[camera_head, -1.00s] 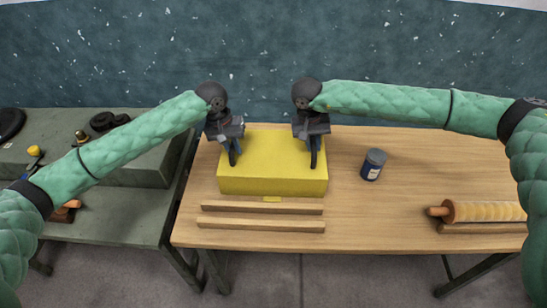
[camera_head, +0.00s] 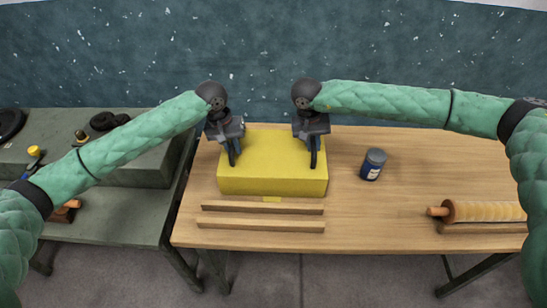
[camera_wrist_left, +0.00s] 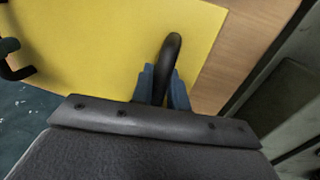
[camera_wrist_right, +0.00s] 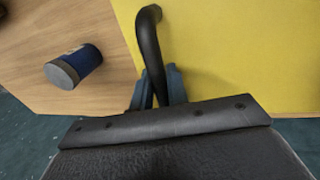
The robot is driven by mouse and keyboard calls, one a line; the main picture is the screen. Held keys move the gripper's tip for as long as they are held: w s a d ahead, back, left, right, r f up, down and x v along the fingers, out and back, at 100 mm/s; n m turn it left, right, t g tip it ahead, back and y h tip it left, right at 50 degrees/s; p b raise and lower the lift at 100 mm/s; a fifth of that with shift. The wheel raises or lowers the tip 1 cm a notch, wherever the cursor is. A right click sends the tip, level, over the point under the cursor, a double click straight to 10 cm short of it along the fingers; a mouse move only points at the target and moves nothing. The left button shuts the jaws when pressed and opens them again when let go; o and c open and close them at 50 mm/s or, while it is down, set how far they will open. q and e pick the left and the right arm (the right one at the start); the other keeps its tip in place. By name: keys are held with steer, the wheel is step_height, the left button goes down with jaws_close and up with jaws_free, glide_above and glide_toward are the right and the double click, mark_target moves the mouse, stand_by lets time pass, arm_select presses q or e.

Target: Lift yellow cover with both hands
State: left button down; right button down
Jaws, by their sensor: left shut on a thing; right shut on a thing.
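The yellow cover (camera_head: 272,181) is a box-like lid sitting level on the wooden table, with a black handle at each side of its top. My left gripper (camera_head: 231,150) is shut on the left handle, which shows between the blue fingers in the left wrist view (camera_wrist_left: 170,58). My right gripper (camera_head: 312,148) is shut on the right handle, which shows in the right wrist view (camera_wrist_right: 150,40). The cover's yellow top also fills much of both wrist views. Whatever is under the cover is hidden.
Two wooden strips (camera_head: 262,208) lie in front of the cover. A dark blue jar (camera_head: 373,165) stands to its right, and a rolling pin (camera_head: 480,211) lies at the far right. A grey-green bench (camera_head: 120,215) with small items stands at the left. A speckled dark wall (camera_head: 270,60) is behind.

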arm_select(q)
steer(key=shift+w+r, duration=0.1)
steer(key=shift+r, duration=0.15)
arm_select(e)
steer(key=shift+r, duration=0.25)
